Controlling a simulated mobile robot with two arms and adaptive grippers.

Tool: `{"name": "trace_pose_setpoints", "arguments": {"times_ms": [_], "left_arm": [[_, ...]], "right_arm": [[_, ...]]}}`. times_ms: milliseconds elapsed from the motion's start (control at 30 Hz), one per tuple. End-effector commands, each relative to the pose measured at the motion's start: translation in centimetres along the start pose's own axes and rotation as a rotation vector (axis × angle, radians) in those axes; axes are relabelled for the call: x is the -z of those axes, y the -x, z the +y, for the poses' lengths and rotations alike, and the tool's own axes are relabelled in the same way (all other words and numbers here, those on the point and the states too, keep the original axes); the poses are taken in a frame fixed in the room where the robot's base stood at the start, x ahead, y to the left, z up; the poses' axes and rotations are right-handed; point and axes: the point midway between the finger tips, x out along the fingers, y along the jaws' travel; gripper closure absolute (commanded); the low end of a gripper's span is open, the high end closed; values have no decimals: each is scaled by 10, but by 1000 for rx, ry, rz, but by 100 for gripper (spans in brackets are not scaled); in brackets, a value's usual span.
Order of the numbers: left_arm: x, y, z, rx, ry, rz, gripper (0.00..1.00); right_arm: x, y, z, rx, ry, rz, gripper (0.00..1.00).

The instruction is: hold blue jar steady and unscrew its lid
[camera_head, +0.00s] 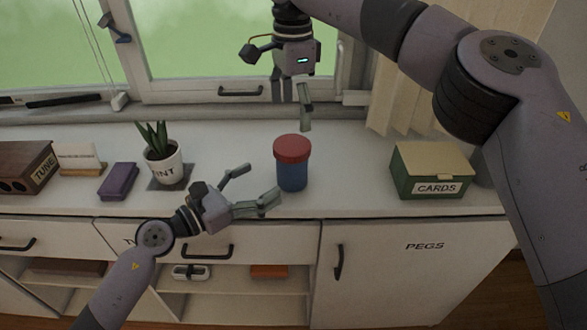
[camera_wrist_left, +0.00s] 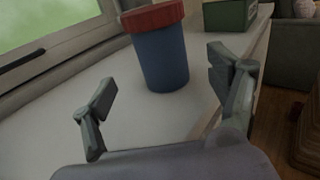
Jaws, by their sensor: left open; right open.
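A blue jar (camera_head: 292,178) with a red lid (camera_head: 292,149) stands upright on the white counter (camera_head: 345,185). In the left wrist view the jar (camera_wrist_left: 162,60) stands ahead of my open fingers, with its red lid (camera_wrist_left: 153,17) near the top edge. My left gripper (camera_head: 258,184) is open and empty, just left of the jar, with its fingers pointing toward it. My right gripper (camera_head: 291,108) is open and empty, pointing down above and slightly behind the lid, apart from it. One of its fingers is partly hidden.
A green box marked CARDS (camera_head: 431,172) stands right of the jar. A potted plant (camera_head: 163,164), a purple block (camera_head: 118,181) and a brown box marked TUNE (camera_head: 24,166) stand to the left. The window is behind; the counter around the jar is clear.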

Motion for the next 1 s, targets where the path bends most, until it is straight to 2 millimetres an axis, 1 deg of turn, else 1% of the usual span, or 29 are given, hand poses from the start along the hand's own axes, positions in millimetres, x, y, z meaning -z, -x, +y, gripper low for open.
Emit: {"name": "trace_pose_setpoints", "arguments": {"times_ms": [33,200,300,433,600,900,1000], "left_arm": [[-2,-12,0,1,-1,-3,19],[-2,-45,0,0,2,-4,19],[-1,-63,0,1,2,-3,19],[-1,-79,0,0,1,-2,19],[0,-90,0,0,0,0,19],[0,-92,0,0,0,1,19],[0,-92,0,0,0,0,25]], "right_arm": [[0,0,0,0,0,0,13],[-1,0,0,0,1,0,13],[-1,0,0,0,1,-1,13],[-1,0,0,0,1,-1,13],[0,0,0,0,1,-1,13],[-1,0,0,0,1,-1,13],[-1,0,0,0,1,-1,13]]}}
